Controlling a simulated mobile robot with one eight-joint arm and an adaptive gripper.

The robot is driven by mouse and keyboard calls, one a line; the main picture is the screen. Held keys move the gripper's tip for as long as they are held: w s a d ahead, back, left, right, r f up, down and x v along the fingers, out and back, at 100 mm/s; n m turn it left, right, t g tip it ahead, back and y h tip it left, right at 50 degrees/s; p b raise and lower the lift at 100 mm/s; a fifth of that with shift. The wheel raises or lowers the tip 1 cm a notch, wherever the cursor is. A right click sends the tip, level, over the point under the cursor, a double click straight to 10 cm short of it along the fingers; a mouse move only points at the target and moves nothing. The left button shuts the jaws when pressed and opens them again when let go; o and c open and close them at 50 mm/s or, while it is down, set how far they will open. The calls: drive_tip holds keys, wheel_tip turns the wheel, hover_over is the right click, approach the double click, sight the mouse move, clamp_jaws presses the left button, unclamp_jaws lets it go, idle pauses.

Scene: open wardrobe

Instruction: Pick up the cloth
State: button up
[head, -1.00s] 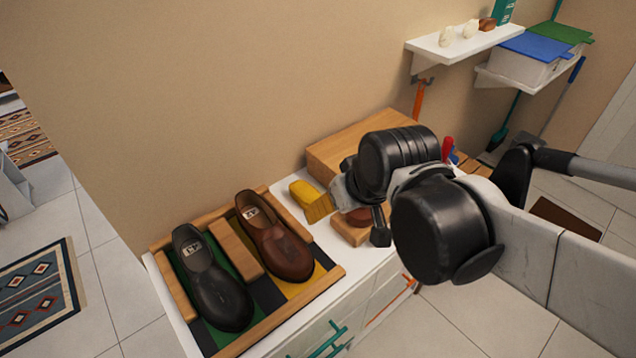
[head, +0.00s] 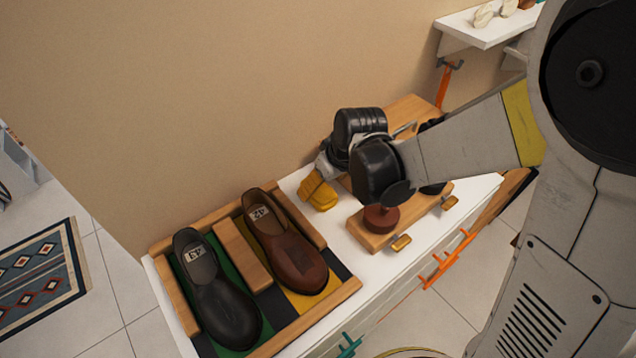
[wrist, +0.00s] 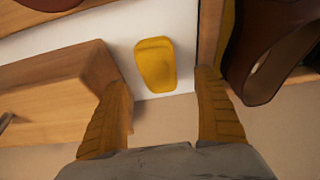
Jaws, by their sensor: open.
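The cloth is most likely the small yellow rounded piece (wrist: 155,63) lying on the white cabinet top in the wrist view. In the head view this yellow piece (head: 325,201) is partly hidden by my gripper (head: 314,186), whose fingers are yellow too, so the two are hard to tell apart there. In the wrist view my gripper (wrist: 164,85) is open. Its two ribbed fingers stand apart, with the yellow piece showing between and beyond their tips. Nothing is held. I cannot tell how high the fingertips are above the piece.
A wooden tray (head: 172,292) with a black shoe (head: 222,300) and a brown shoe (head: 288,250) stands left of my gripper. A wooden stand (head: 375,237) with a red-brown round piece (head: 381,218) is to the right. The wall is close behind. Bare white top shows along the front.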

sight(320, 188)
drive_tip(key=b+x, duration=0.2)
drive_tip(key=x, duration=0.3)
drive_tip(key=shift+w+f+b, duration=0.15)
drive_tip(key=shift+w+b, duration=0.05)
drive_tip(key=shift+b, duration=0.15)
drive_tip(key=c, duration=1.3)
